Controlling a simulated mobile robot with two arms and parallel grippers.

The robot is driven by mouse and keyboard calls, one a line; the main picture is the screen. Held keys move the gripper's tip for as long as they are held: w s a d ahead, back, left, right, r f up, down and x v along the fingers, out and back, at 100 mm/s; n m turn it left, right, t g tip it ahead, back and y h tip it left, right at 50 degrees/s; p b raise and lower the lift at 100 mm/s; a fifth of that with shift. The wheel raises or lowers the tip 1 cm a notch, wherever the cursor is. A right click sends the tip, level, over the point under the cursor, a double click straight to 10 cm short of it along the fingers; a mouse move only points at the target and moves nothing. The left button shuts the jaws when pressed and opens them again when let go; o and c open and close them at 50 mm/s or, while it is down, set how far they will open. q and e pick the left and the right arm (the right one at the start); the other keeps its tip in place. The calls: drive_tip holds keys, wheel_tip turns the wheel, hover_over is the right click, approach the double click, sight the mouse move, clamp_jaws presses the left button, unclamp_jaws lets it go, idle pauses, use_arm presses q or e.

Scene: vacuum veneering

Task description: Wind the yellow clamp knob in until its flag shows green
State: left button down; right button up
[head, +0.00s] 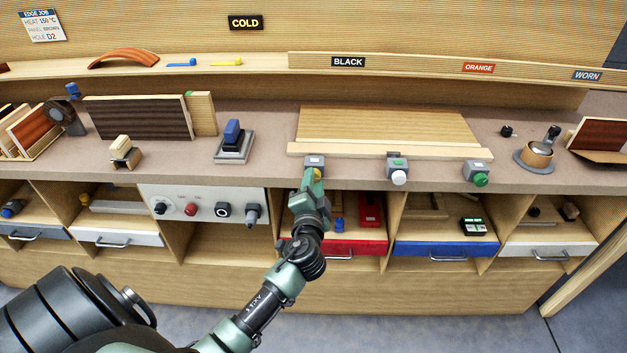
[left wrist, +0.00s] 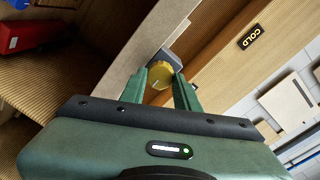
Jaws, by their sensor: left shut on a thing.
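The yellow clamp knob (left wrist: 160,76) sits on a grey clamp block at the front edge of the bench. In the head view it is mostly covered by my left gripper (head: 316,177); its grey clamp block (head: 314,160) shows just above. In the left wrist view my left gripper (left wrist: 160,88) has its two green fingers on either side of the yellow knob, shut on it. I cannot make out a flag or its colour on this clamp. My right gripper is not in view.
A clamp with a white knob (head: 399,177) and one with a green knob (head: 481,179) stand along the same edge. A light wood panel (head: 390,125) lies behind the clamps. A blue-handled tool (head: 233,135) stands to the left. Open drawers, including a red one (head: 355,247), jut out below.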

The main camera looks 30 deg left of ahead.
use_arm(q)
drive_tip(key=shift+f+m+y+p, duration=0.1)
drive_tip(key=shift+m+y+p, duration=0.15)
drive_tip(key=shift+m+p, duration=3.5)
drive_tip(key=shift+f+m+y+p, duration=0.25)
drive_tip(key=shift+m+p, duration=0.35)
drive_tip(key=shift+m, duration=6.3)
drive_tip(key=shift+m+y+p, duration=0.3)
drive_tip(key=shift+m+p, duration=1.85)
drive_tip(key=shift+m, duration=3.2)
drive_tip(key=c, duration=1)
unclamp_jaws()
drive_tip(key=shift+c, duration=0.2)
